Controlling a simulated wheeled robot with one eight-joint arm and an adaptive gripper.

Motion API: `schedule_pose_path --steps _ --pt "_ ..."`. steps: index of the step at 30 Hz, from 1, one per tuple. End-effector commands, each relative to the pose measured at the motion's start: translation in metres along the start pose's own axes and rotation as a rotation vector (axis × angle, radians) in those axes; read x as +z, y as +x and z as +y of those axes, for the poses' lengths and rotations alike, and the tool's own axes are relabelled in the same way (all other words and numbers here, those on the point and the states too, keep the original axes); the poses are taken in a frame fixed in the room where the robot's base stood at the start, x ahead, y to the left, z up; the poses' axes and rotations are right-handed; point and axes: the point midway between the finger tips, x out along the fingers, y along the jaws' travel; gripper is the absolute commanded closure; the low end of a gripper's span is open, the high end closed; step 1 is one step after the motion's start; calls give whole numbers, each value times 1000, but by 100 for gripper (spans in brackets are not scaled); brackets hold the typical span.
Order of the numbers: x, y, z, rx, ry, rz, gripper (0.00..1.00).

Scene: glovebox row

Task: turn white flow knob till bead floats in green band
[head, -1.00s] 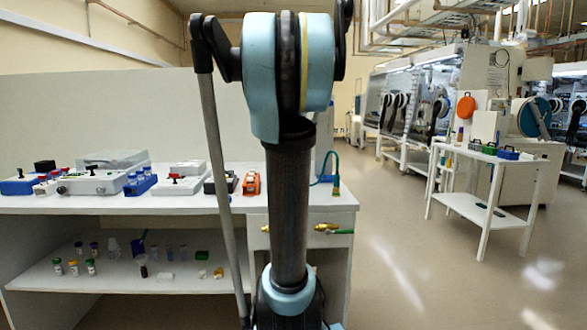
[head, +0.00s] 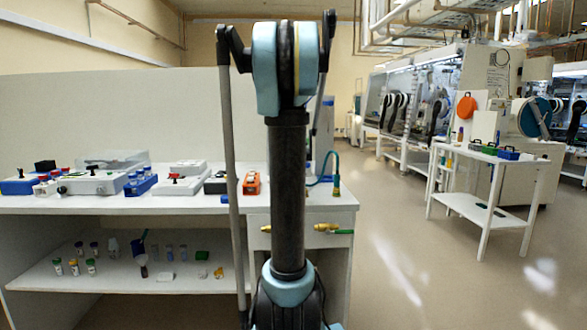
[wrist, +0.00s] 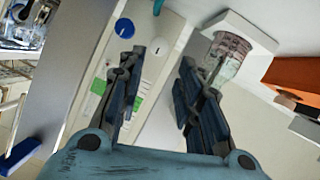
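In the wrist view a pale panel carries a white round knob (wrist: 158,47) with a dark mark, which looks like the flow knob. A blue round knob (wrist: 124,27) sits to its upper left. My gripper (wrist: 155,72) is open and empty, its two dark fingers apart, with the white knob showing in the gap beyond the fingertips. I cannot tell the distance to it. Green labels (wrist: 98,86) show on the panel beside the left finger. I cannot make out the bead or the green band. In the head view my arm hides the gripper.
A clear cup-like vessel (wrist: 229,56) under a white block is close by the right finger. In the head view, small equipment covers the white bench (head: 110,205), with an orange box (head: 252,183) and green hose (head: 334,165) at its right.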

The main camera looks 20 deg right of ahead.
Motion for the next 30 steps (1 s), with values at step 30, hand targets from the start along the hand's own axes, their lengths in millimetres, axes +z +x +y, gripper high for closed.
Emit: schedule_pose_path --steps 30 --pt "0 97 0 0 0 0 68"
